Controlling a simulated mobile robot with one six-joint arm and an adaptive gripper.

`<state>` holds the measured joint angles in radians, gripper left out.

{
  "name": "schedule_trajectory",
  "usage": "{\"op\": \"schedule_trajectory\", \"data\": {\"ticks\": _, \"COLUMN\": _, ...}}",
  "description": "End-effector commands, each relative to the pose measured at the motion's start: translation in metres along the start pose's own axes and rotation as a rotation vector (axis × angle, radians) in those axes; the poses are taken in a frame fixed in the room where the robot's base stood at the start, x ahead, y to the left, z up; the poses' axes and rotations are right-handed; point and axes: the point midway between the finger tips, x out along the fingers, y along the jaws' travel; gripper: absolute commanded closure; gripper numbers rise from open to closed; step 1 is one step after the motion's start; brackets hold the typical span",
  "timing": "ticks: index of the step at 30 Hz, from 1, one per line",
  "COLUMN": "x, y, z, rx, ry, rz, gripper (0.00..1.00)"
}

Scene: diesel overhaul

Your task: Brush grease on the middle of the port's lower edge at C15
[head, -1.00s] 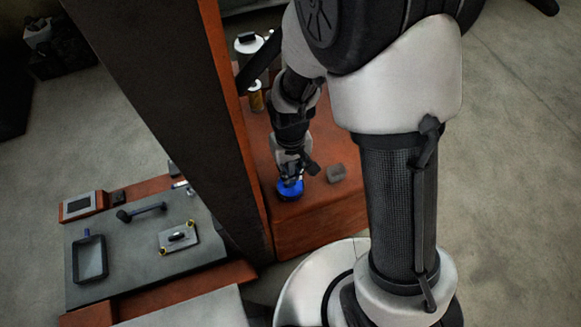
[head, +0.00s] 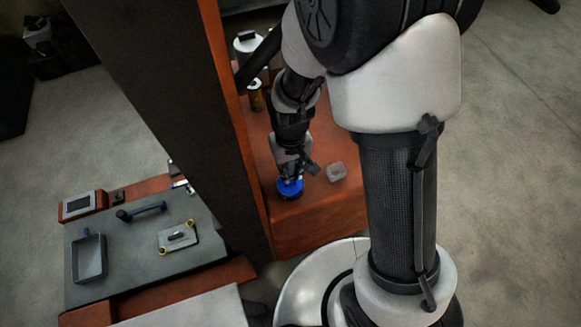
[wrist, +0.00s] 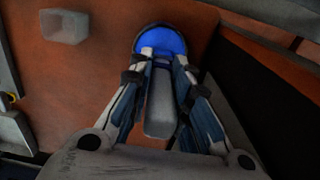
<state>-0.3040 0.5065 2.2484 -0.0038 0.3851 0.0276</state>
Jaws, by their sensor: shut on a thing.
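My gripper (head: 291,172) is low over the orange-red bench top, right at a round blue tub (head: 290,190). In the wrist view the fingers (wrist: 164,62) are shut on a grey bar-like handle (wrist: 160,108), which looks like the brush. Its far end meets the blue tub (wrist: 160,38); bristles are hidden, and I cannot tell whether they are in the tub. The port's lower edge and the C15 mark cannot be made out in either view.
A small grey block (head: 336,172) sits right of the tub. A tall dark panel (head: 165,90) rises at left, beside a grey worktop (head: 130,240) with a tray, hammer and plate.

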Motion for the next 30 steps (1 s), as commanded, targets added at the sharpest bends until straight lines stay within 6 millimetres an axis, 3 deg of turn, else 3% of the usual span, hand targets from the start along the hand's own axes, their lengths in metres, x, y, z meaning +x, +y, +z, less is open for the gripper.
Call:
{"op": "schedule_trajectory", "data": {"ticks": 14, "x": -0.002, "y": 0.0, "z": 0.001, "rx": 0.0, "ry": -0.004, "rz": 0.0, "gripper": 1.0}}
{"op": "schedule_trajectory", "data": {"ticks": 30, "x": -0.046, "y": 0.0, "z": 0.0, "rx": 0.0, "ry": 0.0, "rz": 0.0, "gripper": 1.0}}
